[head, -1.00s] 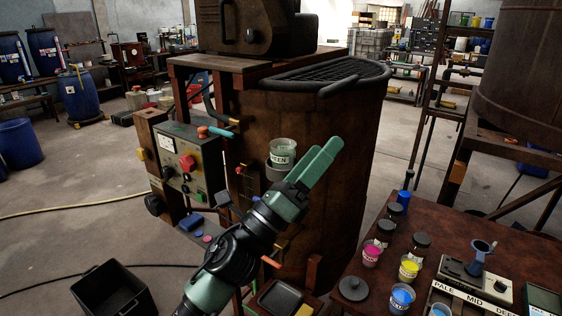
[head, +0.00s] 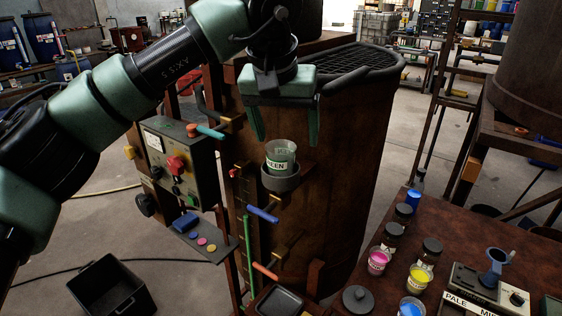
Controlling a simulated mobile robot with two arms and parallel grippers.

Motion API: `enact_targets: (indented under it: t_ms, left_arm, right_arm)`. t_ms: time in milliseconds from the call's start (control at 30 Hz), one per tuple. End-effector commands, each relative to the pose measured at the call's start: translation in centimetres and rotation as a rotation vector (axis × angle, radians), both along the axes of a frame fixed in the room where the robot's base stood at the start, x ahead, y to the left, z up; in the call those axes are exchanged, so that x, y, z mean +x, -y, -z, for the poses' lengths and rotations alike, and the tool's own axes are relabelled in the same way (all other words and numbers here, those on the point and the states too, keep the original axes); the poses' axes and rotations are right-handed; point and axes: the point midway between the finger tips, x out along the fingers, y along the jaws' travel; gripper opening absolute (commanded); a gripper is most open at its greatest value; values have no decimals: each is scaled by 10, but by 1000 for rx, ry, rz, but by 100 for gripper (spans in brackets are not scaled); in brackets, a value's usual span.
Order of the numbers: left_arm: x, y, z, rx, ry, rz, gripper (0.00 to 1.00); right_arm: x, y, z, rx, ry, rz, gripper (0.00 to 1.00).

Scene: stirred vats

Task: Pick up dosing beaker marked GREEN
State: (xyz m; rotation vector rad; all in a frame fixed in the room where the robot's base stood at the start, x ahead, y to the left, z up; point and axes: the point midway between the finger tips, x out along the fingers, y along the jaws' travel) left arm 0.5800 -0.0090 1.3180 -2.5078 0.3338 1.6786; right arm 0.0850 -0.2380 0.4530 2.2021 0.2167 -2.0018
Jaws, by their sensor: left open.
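The dosing beaker marked GREEN (head: 281,155) is a clear cup with a pale label and green lettering. It stands upright in a grey round holder (head: 281,181) on the side of the large brown vat (head: 345,130). My left gripper (head: 285,138) comes down from above with its two green fingers pointing down and spread apart. It is open and empty. In the picture the fingertips end just above and to either side of the beaker's rim; I cannot tell the exact depth between them. My right gripper is not in view.
A control box (head: 180,165) with knobs and a teal lever is left of the holder. A blue-handled valve (head: 262,214) sits below it. A table (head: 460,240) at right holds jars and colored cups. A black bin (head: 112,287) stands on the floor.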

Motion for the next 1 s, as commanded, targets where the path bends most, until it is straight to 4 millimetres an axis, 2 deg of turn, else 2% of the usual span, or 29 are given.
enact_targets:
  t_ms: [133, 333, 500, 700, 933, 967, 1000]
  left_arm:
    - [6, -10, 2, 42, 10, -8, 79]
    - [15, -8, 21, 38, 9, -8, 79]
    - [27, -11, 42, 37, 6, -7, 79]
    - [35, -9, 64, 35, 8, -5, 79]
    - [36, -9, 66, 34, 10, -5, 79]
    - [36, -9, 66, 34, 10, -5, 74]
    - [36, -9, 66, 34, 10, -5, 63]
  right_arm:
    - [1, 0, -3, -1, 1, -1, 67]
    - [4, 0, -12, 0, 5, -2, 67]
    - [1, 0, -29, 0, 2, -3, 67]
    - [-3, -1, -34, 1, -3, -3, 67]
    - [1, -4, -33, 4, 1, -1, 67]
    - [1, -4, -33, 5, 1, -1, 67]
    - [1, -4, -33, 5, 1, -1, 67]
